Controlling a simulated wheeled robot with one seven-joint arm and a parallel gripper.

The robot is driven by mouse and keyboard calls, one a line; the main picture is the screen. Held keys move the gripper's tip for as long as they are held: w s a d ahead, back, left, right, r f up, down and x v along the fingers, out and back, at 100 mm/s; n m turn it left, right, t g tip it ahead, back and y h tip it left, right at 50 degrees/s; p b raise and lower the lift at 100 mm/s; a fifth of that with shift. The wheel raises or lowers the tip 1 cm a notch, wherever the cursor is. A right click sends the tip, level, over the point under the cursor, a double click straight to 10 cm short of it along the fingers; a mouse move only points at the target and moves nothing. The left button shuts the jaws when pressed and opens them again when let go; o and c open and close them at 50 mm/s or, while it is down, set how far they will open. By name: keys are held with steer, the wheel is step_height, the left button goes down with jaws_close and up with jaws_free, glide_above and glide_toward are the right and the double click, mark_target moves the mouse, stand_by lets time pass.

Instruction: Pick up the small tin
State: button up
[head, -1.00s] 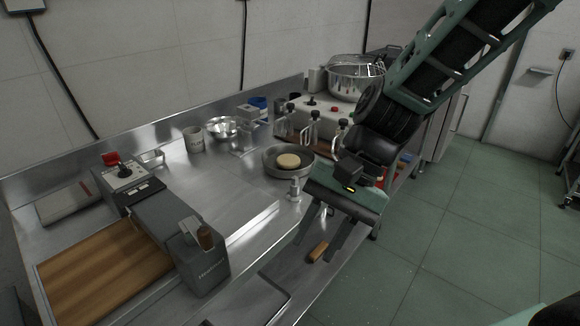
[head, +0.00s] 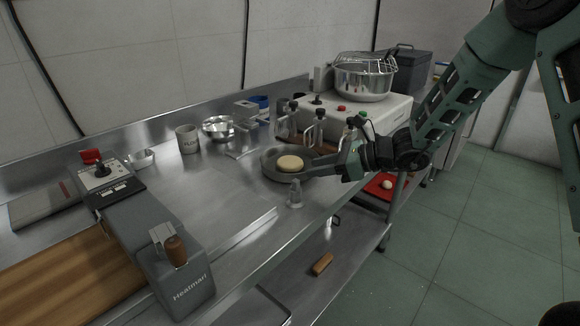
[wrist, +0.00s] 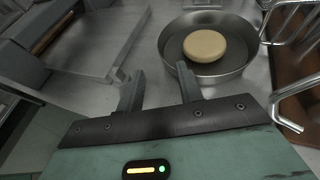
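A larger round tin (wrist: 231,69) holds a pale round of dough (wrist: 205,46); this tin also shows in the head view (head: 270,174). I cannot tell for certain which tin the task means. My gripper (wrist: 157,78) is open, with nothing seen between its fingers. Its fingertips are near the round tin's rim in the wrist view; contact is unclear. In the head view my gripper (head: 318,166) reaches in from the right, partly covering the round tin.
A small metal cone (head: 295,194) stands close to the round tin. A mug (head: 187,139) and steel bowl (head: 218,128) are behind. A white machine with a pot (head: 362,82) stands at the back right. The counter's middle is clear.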

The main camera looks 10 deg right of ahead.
mark_target(279, 174)
steer(key=x, duration=0.9)
steer(key=shift+w, duration=0.1)
steer(key=shift+d, duration=0.1)
jaws_close()
